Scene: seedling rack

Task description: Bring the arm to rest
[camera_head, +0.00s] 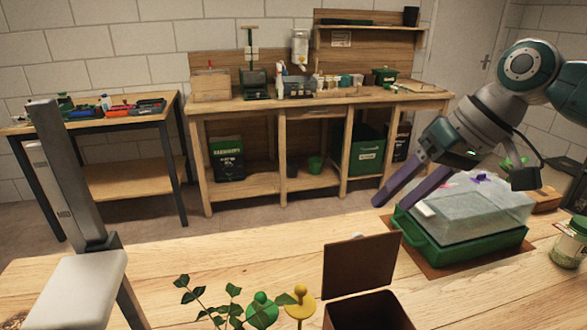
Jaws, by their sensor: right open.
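My right arm comes in from the upper right. My right gripper (392,203) has two purple fingers set apart with nothing visible between them. It is in the air by the left end of a green tray (470,250) with a clear lid (470,207). My left gripper is not in view.
An open brown box (360,262) stands at the front middle. Left of it are a leafy seedling (195,300), a green knob (262,310) and a yellow knob (299,303). A jar (568,245) stands at the right. The wooden table (200,262) has free room left of centre.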

